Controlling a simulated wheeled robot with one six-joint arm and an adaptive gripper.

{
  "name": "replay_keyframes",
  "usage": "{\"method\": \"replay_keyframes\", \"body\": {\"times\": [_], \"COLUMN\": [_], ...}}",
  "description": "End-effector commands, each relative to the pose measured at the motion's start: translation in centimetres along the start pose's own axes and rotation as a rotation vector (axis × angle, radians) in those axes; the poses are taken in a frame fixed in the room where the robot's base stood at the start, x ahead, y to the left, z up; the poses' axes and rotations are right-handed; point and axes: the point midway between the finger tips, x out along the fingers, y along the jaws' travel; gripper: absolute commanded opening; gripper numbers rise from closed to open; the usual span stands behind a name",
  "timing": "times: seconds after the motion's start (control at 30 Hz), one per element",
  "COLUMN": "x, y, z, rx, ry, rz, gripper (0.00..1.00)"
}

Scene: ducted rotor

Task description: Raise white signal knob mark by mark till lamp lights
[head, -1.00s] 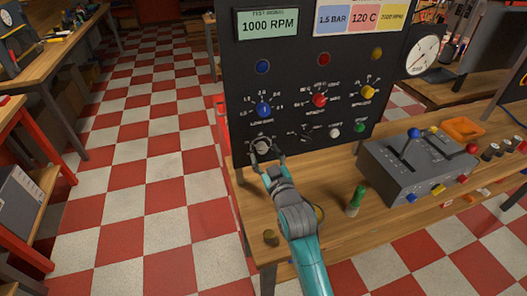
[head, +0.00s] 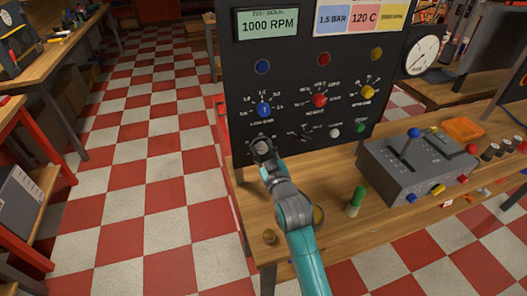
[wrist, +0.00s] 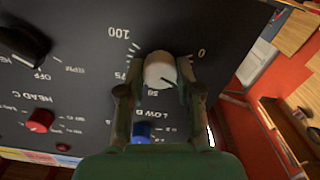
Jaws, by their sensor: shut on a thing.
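The white signal knob (wrist: 160,72) sits low on the left of the black panel (head: 310,70). In the wrist view its dial carries marks from 0 to 100, and a dark pointer line shows on the knob face. My gripper (head: 262,148) is at the knob, and in the wrist view its two fingers (wrist: 158,92) are shut on the knob from both sides. The blue lamp (head: 262,67), red lamp (head: 324,60) and yellow lamp (head: 376,54) on the panel look dark. The display (head: 267,24) reads 1000 RPM.
Above my gripper are a blue knob (head: 263,109), a red knob (head: 320,100) and a yellow knob (head: 368,92). A black knob (wrist: 25,42) is beside the white one. A green-topped bottle (head: 356,201) and a grey lever box (head: 420,165) stand on the bench.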

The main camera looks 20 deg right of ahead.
Motion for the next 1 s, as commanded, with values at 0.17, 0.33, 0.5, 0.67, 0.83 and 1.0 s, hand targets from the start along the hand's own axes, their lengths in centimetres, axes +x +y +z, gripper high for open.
{"method": "replay_keyframes", "body": {"times": [0.17,0.33,0.5,0.67,0.83,1.0], "x": [-0.01,-0.01,-0.01,-0.01,-0.01,-0.01], "y": [0.02,0.05,0.06,0.06,0.06,0.06], "z": [0.02,0.04,0.05,0.05,0.06,0.05], "rx": [0.137,0.289,0.374,0.39,0.388,0.388], "ry": [0.0,-0.001,-0.001,-0.001,-0.001,-0.001], "rz": [0.0,0.0,0.0,0.0,0.0,0.0], "gripper": [0.0,0.0,0.0,0.0,0.0,0.6]}}
